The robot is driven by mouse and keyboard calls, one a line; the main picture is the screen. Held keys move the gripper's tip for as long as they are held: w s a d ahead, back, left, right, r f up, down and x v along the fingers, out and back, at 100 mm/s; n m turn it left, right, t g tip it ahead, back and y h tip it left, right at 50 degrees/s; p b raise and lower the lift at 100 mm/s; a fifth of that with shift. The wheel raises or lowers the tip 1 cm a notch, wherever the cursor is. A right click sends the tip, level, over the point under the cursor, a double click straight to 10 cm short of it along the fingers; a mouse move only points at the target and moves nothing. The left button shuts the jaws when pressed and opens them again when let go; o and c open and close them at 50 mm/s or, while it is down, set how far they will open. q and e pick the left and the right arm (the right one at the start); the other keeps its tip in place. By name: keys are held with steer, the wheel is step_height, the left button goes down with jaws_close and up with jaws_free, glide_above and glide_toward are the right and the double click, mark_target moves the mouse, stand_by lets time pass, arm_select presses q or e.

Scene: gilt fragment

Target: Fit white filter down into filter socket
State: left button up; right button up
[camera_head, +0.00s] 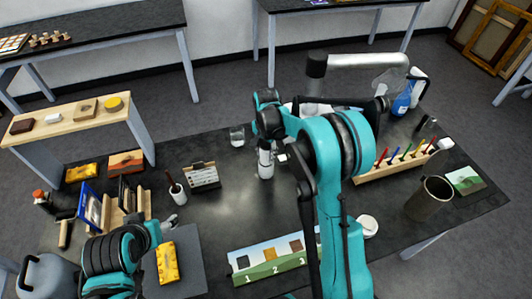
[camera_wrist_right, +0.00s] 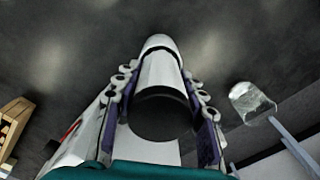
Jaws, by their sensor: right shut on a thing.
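The white filter appears to be the white cylinder with a dark near end and a dark band in the right wrist view (camera_wrist_right: 160,72). My right gripper (camera_wrist_right: 160,100) is shut on it, with a purple-padded finger on each side. In the head view the white cylinder (camera_head: 265,163) stands out below my right gripper (camera_head: 270,145), over the dark table; whether it touches the table I cannot tell. I cannot make out the filter socket; my right arm covers part of the table. My left gripper (camera_head: 166,226) is at the lower left, near a yellow block, its fingers unclear.
A clear glass (camera_head: 237,137) stands left of the right gripper and also shows in the wrist view (camera_wrist_right: 250,102). A rack of coloured pens (camera_head: 395,162) and a dark metal cup (camera_head: 429,199) are at right.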

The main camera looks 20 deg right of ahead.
steer(key=shift+f, duration=0.4)
steer(key=o, duration=1.2)
steer(key=shift+c, duration=0.2)
steer(key=shift+r, duration=0.15)
